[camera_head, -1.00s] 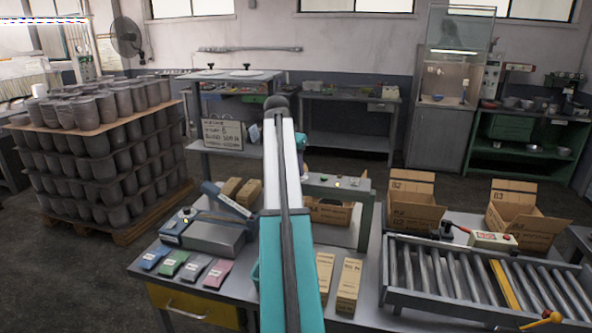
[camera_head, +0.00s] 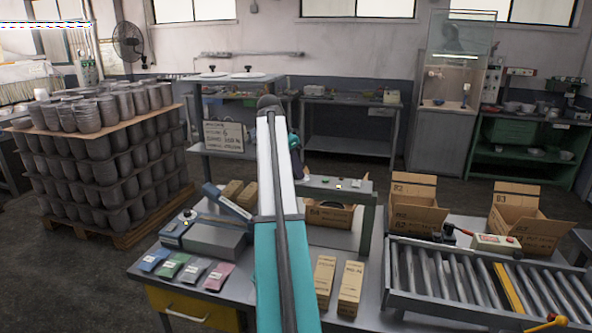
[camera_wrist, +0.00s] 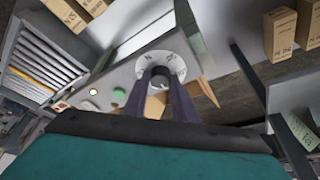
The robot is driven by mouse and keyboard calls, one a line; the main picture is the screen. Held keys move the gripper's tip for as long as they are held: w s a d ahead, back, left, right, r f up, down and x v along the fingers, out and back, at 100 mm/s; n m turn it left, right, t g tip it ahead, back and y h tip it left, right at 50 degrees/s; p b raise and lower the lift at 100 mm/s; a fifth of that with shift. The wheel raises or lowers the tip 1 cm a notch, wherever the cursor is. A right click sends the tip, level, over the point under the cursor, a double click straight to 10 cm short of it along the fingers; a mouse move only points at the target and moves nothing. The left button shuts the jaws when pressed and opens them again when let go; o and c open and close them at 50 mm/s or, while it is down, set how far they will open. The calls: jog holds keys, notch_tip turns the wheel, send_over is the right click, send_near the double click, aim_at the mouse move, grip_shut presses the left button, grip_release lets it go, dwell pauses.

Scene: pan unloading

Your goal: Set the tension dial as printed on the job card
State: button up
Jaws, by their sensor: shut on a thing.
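The tension dial shows in the wrist view as a round pale plate (camera_wrist: 177,64) with printed marks and a grey knob (camera_wrist: 160,82) at its middle. My gripper (camera_wrist: 160,76) is shut on the knob, with a dark finger on each side. The fingers hide much of the dial, and I cannot tell its setting. In the head view the dial is hidden behind my arm, on the grey machine panel (camera_head: 335,189). A white card (camera_head: 223,136) with printed lines, likely the job card, stands behind the table at left. Its print is too small to read surely.
The panel has a green button (camera_wrist: 120,94) and a pale lamp (camera_wrist: 93,92). An open carton (camera_head: 328,217) is under the machine. A roller conveyor (camera_head: 445,270) and open cartons (camera_head: 415,205) are at right. Small packets (camera_head: 195,269) and long boxes (camera_head: 350,288) lie in front.

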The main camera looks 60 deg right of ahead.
jog(key=o, duration=1)
jog(key=shift+o, duration=0.2)
jog(key=shift+w+r, duration=0.1)
jog(key=shift+r, duration=0.05)
jog(key=b+v, duration=0.4)
jog(key=v, duration=0.9)
jog(key=shift+r, duration=0.25)
jog(key=shift+a, duration=0.15)
